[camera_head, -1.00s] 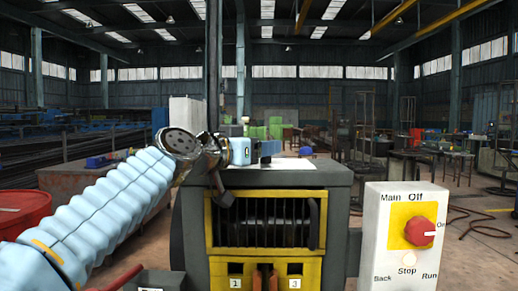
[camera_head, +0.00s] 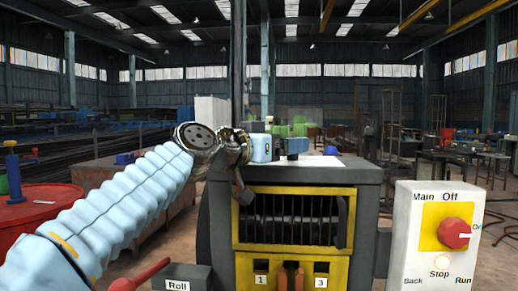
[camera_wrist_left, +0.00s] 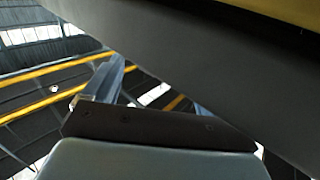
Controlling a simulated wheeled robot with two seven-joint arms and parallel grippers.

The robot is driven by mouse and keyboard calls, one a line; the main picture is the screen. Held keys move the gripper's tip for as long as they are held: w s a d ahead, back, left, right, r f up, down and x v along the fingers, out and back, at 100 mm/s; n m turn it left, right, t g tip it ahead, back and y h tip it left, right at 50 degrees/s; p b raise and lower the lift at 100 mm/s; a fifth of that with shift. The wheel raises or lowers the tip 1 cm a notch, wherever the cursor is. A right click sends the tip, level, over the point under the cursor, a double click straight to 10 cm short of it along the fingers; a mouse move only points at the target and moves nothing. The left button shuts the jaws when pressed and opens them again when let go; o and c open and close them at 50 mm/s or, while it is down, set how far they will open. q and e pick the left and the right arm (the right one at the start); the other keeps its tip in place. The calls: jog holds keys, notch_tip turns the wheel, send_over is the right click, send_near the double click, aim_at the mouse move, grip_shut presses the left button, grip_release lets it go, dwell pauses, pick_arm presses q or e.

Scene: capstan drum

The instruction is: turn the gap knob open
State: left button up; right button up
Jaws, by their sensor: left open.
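My left arm reaches in from the left in the head view. Its metallic wrist and left gripper (camera_head: 238,150) are at the top left corner of the dark grey machine (camera_head: 367,190). The fingertips are hard to make out there. In the left wrist view one grey finger (camera_wrist_left: 107,78) shows, with nothing seen held; a large dark surface fills the upper right. I cannot identify the gap knob for sure. A small dark blue block (camera_head: 297,146) stands on the machine top. My right gripper is out of view.
A yellow-framed barred guard (camera_head: 295,265) fronts the machine. At lower left are a red lever (camera_head: 140,275), a "Roll" label (camera_head: 178,286) and a red drum (camera_head: 35,213).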

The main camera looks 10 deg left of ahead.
pick_arm(q)
jog(key=b+v, duration=0.2)
jog(key=v, duration=1)
jog(key=shift+b, duration=0.3)
jog(key=shift+a, duration=0.1)
